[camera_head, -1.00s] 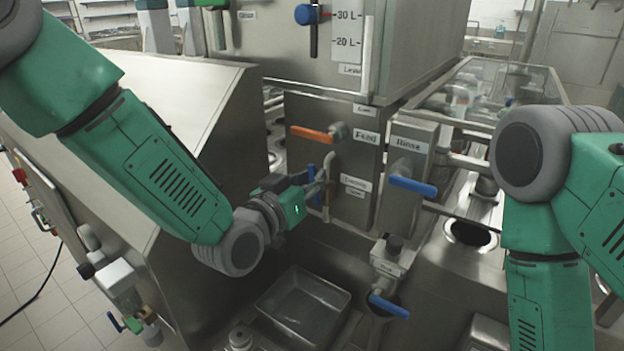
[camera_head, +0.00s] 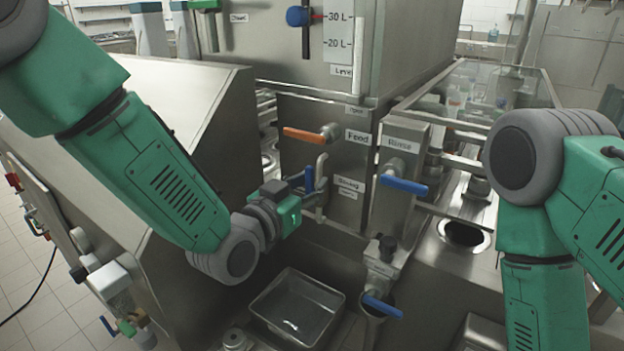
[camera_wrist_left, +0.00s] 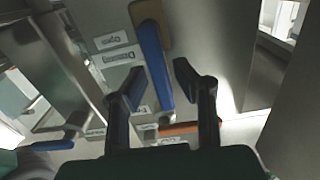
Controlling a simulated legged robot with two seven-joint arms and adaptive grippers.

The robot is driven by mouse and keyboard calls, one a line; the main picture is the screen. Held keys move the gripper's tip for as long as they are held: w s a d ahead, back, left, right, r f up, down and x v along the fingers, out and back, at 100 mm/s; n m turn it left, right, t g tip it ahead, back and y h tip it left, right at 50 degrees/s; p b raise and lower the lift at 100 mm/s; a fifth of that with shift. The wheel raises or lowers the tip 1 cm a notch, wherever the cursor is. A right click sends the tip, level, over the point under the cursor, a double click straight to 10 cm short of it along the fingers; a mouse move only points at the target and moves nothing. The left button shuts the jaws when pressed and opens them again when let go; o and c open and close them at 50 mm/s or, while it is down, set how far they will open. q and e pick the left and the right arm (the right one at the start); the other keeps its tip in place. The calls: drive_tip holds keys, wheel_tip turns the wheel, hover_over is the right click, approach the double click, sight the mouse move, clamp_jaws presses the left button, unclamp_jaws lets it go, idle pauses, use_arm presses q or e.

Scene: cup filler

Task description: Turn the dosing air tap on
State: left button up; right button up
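The dosing air tap shows as a blue lever (camera_head: 309,179) beside the label "Dosing" (camera_head: 348,184), on the steel panel below the orange-handled food tap (camera_head: 306,134). In the left wrist view the blue lever (camera_wrist_left: 156,60) runs from a tan base at the top down toward the gap between my fingers. My left gripper (camera_head: 320,182) is at the lever, partly covering it. In the wrist view its two dark fingers (camera_wrist_left: 159,76) are apart, one on each side of the lever, with gaps visible. My right gripper is out of view.
The rinse tap with a blue handle (camera_head: 404,185) is right of my left gripper. Another blue-handled valve (camera_head: 382,307) is lower. A steel tray (camera_head: 298,304) lies below. My right arm (camera_head: 546,240) is on the right.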

use_arm(q)
drive_tip(key=shift+r, duration=0.25)
drive_tip(key=v, duration=1.2)
drive_tip(key=shift+f, duration=0.2)
drive_tip(key=shift+w, duration=0.1)
